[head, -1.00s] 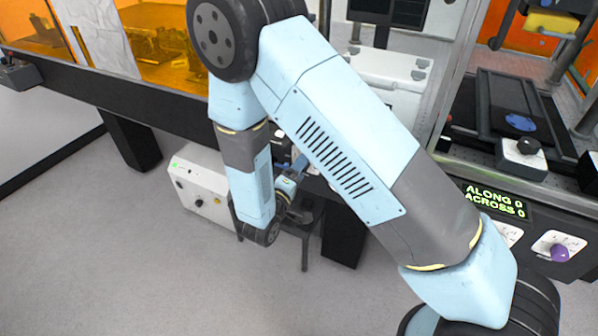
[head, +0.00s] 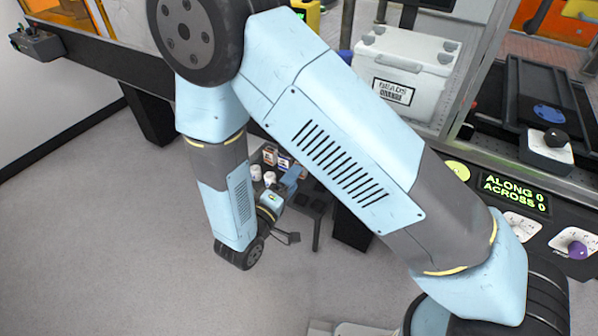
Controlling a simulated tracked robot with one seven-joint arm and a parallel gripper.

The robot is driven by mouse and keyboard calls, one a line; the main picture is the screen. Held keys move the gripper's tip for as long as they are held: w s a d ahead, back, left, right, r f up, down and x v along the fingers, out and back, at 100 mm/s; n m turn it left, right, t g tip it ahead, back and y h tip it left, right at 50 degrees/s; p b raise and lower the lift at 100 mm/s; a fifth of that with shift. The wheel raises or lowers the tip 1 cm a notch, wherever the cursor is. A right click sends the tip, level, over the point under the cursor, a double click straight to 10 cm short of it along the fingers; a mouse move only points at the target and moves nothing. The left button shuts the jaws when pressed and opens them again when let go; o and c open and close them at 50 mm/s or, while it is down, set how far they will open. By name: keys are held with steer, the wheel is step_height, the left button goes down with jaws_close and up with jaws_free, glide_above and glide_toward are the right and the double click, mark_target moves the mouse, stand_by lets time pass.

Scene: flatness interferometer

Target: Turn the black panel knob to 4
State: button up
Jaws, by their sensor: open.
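The front panel (head: 555,217) at the right carries a lit readout (head: 515,194) reading ALONG 0 and ACROSS 0. Below it are a white dial (head: 522,226), partly covered by my arm, and a dial with a purple knob (head: 577,250). I cannot make out a black knob on this panel; my arm hides part of it. A black ball-like knob (head: 555,138) tops a white block on the bench above the panel. My gripper (head: 289,216) is open, low at the centre, well left of the panel.
A white lidded case (head: 405,75) stands on the bench behind my arm. A dark low stand (head: 313,205) with small jars and boxes (head: 270,160) is close behind my gripper. A dark bench leg (head: 150,115) stands at the left. The grey floor (head: 100,250) at front left is clear.

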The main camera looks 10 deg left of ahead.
steer(key=shift+s+a, duration=0.1)
steer(key=shift+s, duration=0.25)
